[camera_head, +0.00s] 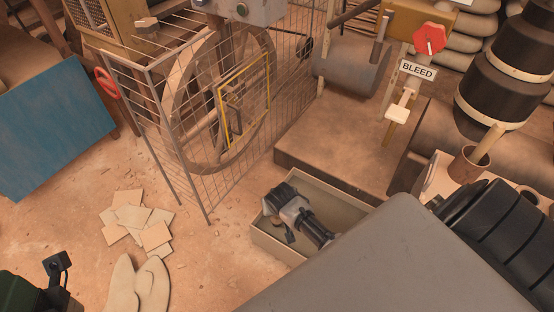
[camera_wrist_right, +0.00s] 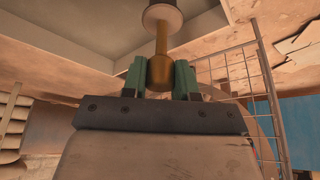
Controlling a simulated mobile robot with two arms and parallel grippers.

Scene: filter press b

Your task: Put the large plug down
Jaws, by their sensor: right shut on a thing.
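In the right wrist view the green fingers of my right gripper (camera_wrist_right: 160,82) are shut on the rounded brass-coloured end of the large plug (camera_wrist_right: 161,68).
A wire cage (camera_head: 165,150) around a large wheel stands left of and beyond the box. A low block (camera_head: 330,150) lies behind it. Flat tiles (camera_head: 138,220) litter the floor at the left. A BLEED sign (camera_head: 417,70) and a cup (camera_head: 470,165) are at the right.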

